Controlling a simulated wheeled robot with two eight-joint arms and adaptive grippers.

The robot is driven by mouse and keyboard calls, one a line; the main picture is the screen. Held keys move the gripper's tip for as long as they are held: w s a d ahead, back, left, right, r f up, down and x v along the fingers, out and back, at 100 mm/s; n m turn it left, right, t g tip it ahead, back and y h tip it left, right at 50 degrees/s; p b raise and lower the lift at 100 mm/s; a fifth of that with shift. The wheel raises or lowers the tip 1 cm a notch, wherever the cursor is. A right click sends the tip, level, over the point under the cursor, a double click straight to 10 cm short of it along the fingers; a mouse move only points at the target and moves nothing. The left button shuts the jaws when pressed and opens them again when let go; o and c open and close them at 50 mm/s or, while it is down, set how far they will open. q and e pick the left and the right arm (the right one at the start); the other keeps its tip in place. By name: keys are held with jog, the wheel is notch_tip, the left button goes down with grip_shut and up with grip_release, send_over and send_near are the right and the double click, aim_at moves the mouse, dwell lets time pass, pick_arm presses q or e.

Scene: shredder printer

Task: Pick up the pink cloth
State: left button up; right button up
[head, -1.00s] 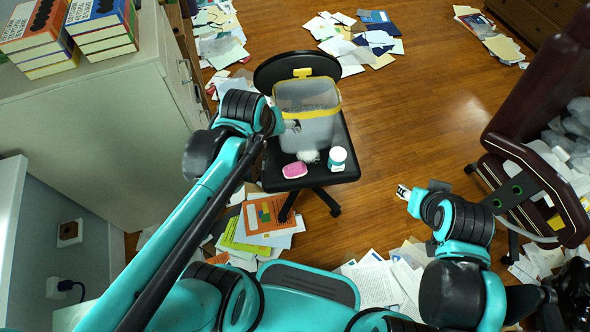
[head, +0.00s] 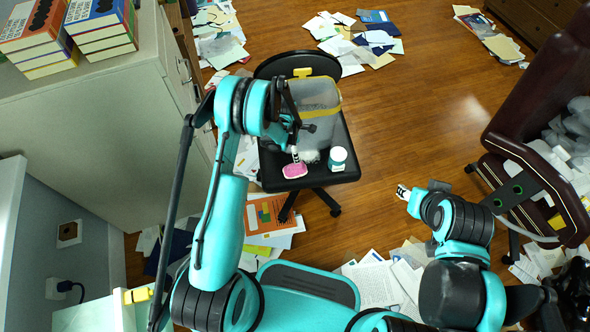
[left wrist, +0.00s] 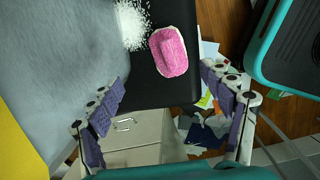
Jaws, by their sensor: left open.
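The pink cloth (head: 294,170), a small pink block-like piece with a pale edge, lies on the black chair seat (head: 345,172) near its front left. It also shows in the left wrist view (left wrist: 169,52), beyond the fingertips. My left gripper (head: 293,150) is open and empty just above and behind the cloth, by the bin's front side. In the left wrist view its purple-padded fingers (left wrist: 168,98) are spread wide, with the cloth ahead of the gap between them. My right gripper (head: 403,192) is far to the right of the chair; its fingers are too small to tell.
A grey bin (head: 322,130) with a yellow rim stands on the seat behind the cloth. White shreds (head: 309,156) and a white jar with a teal label (head: 338,158) sit beside the cloth. A cabinet (head: 110,120) stands at left. Papers litter the floor.

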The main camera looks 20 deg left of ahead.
aim_at(295, 166)
pick_arm(q)
jog(key=shift+n, duration=0.8)
jog(key=f, duration=0.5)
jog(key=f+b, duration=0.1)
jog(key=f, duration=0.1)
jog(key=shift+s+d+f, duration=0.1)
jog(key=shift+s+f, duration=0.05)
jog(key=shift+s, duration=0.15)
notch_tip(295, 166, down, 6)
jog(key=b, duration=0.3)
jog(key=shift+d+r, duration=0.1)
jog(key=shift+r, duration=0.25)
jog(key=c, duration=1.3)
jog(key=shift+r, duration=0.1)
jog(key=shift+c, duration=0.2)
jog(key=shift+r+p, duration=0.3)
jog(key=shift+p, duration=0.05)
notch_tip(295, 166, up, 4)
jog(key=shift+d+p, duration=0.1)
jog(key=shift+p, duration=0.95)
jog(key=s+d+r+p, duration=0.3)
jog(key=d+r, duration=0.3)
jog(key=d, duration=0.5)
jog(key=shift+r, duration=0.1)
